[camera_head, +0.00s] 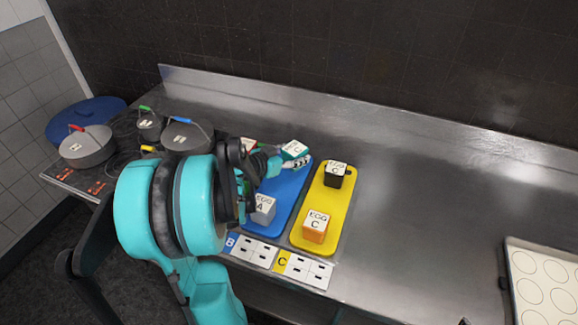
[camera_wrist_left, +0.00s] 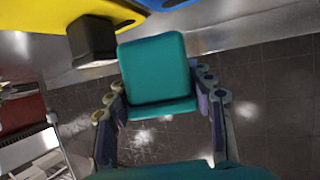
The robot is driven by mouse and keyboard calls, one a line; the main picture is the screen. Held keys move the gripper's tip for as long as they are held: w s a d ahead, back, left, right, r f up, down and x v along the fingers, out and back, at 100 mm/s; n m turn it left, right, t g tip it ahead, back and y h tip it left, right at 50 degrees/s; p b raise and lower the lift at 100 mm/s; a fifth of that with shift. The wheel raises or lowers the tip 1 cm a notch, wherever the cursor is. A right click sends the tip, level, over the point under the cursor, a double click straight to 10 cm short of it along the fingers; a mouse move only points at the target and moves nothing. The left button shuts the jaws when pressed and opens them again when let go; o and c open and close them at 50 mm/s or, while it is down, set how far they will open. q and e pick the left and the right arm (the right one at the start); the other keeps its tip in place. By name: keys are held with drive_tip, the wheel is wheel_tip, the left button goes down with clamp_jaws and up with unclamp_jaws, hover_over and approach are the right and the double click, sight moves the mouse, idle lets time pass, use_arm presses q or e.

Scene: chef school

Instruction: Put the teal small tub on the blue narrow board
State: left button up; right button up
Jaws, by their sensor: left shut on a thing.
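The teal small tub (camera_head: 295,149), with a white top marked C, is at the far end of the blue narrow board (camera_head: 290,188). My left gripper (camera_head: 297,161) is shut on it. In the left wrist view the teal tub (camera_wrist_left: 155,70) sits between the two fingers of my left gripper (camera_wrist_left: 162,105). I cannot tell whether the tub touches the board or hangs above it. A grey tub (camera_head: 264,209) stands on the near part of the blue board. My left arm hides the board's left side. My right gripper is not in view.
The yellow board (camera_head: 325,203) beside it holds a black tub (camera_head: 335,175) and an orange tub (camera_head: 315,229). Pots (camera_head: 186,137) stand at the left. Part of another tub (camera_head: 249,144) shows behind my arm. The steel counter (camera_head: 430,200) is clear to the right, up to a tray (camera_head: 515,275).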

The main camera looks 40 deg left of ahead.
use_arm(q)
drive_tip(key=a+f, duration=0.1)
drive_tip(key=w+a+f, duration=0.1)
drive_tip(key=w+a+f+b, duration=0.1)
drive_tip(key=a, duration=0.1)
drive_tip(key=shift+w, duration=0.25)
drive_tip(key=shift+f+b, duration=1.05)
drive_tip(key=shift+f, duration=0.9)
drive_tip(key=shift+r, duration=0.1)
drive_tip(key=shift+f, duration=0.2)
drive_tip(key=o, duration=1.3)
